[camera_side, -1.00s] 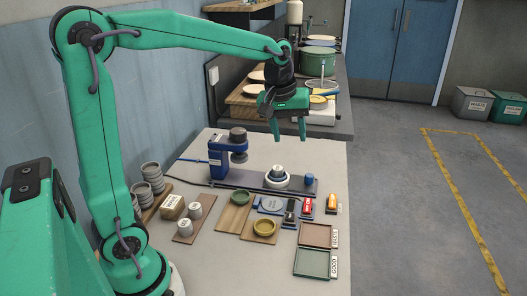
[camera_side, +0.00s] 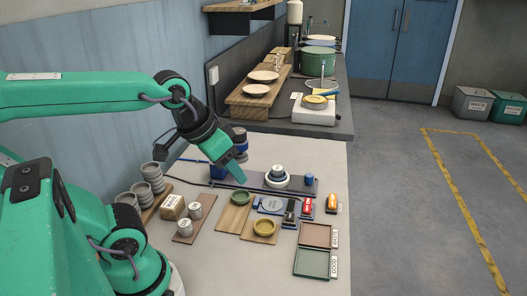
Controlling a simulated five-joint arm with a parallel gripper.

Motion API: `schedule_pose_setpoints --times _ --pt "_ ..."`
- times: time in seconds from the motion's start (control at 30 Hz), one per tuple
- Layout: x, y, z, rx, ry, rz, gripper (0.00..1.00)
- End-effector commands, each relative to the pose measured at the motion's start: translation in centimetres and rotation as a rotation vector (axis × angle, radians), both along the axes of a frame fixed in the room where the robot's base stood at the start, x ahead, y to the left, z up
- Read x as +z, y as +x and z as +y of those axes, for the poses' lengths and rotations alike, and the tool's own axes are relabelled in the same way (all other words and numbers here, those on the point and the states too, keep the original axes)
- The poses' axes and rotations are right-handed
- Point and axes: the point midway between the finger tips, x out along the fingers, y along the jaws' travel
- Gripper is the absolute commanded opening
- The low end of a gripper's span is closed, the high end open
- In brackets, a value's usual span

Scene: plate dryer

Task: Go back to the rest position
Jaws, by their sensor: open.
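My gripper (camera_side: 238,177) hangs over the left middle of the work table, fingers pointing down and to the right. It holds nothing that I can see. The fingers overlap in this view, so the gap between them is hard to see. It is in front of the blue press-like device (camera_side: 217,172), hiding much of it.
A green dish (camera_side: 240,198) and a yellow dish (camera_side: 264,227) sit on boards. A white round piece (camera_side: 277,179) stands on the dark rail. Grey cups (camera_side: 152,176) are stacked at left. Red (camera_side: 315,235) and green (camera_side: 311,263) trays lie at front right.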

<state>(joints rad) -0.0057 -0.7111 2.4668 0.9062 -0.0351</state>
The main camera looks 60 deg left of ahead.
Motion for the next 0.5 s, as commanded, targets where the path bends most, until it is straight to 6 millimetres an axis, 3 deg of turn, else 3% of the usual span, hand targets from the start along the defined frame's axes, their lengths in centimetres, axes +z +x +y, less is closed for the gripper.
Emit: schedule_pose_setpoints --times 0.5 --pt "-0.51 -0.85 -0.14 -0.038 0.017 -0.012 0.47"
